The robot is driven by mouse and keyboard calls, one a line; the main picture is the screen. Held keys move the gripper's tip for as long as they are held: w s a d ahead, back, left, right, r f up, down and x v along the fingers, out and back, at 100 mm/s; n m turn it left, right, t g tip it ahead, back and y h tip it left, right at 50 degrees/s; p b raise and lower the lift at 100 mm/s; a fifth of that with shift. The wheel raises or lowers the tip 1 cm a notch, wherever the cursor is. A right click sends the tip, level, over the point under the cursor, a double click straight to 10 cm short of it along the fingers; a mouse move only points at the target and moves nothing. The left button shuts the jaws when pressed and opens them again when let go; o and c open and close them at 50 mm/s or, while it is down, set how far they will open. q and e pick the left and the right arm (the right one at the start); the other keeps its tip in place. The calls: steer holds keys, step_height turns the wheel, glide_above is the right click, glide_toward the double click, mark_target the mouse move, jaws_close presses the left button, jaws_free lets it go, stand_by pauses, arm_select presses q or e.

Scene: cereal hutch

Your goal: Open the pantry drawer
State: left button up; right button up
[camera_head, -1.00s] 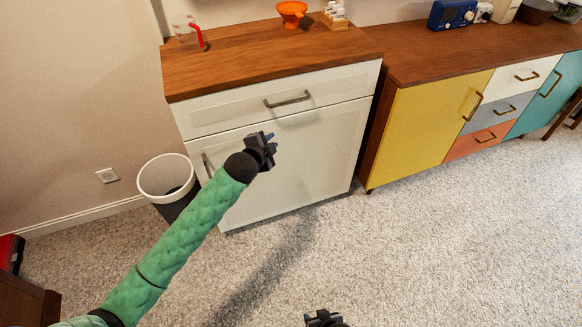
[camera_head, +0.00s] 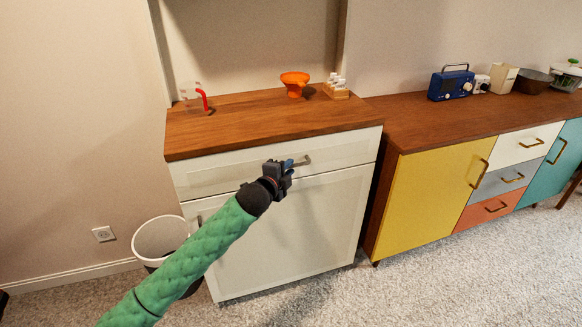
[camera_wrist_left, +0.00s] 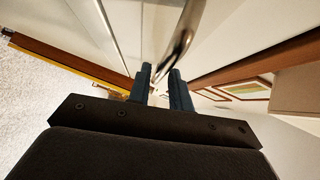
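The pantry drawer (camera_head: 215,177) is the white top front of the cabinet with the wooden top, and it looks shut. Its metal bar handle (camera_head: 302,161) is partly hidden behind my left gripper (camera_head: 284,168). In the left wrist view the handle (camera_wrist_left: 186,35) runs down toward the fingertips of the left gripper (camera_wrist_left: 161,75), with its lower end seen in line with the gap between them. The fingers are apart. I cannot tell whether they touch the handle. My right gripper is not in view now.
A white door (camera_head: 310,225) lies below the drawer. A white bin (camera_head: 158,238) stands at the cabinet's left. A sideboard with a yellow door (camera_head: 430,200) stands to the right. Carpet is clear in front.

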arm_select(q)
steer(key=shift+x, duration=1.15)
jaws_close()
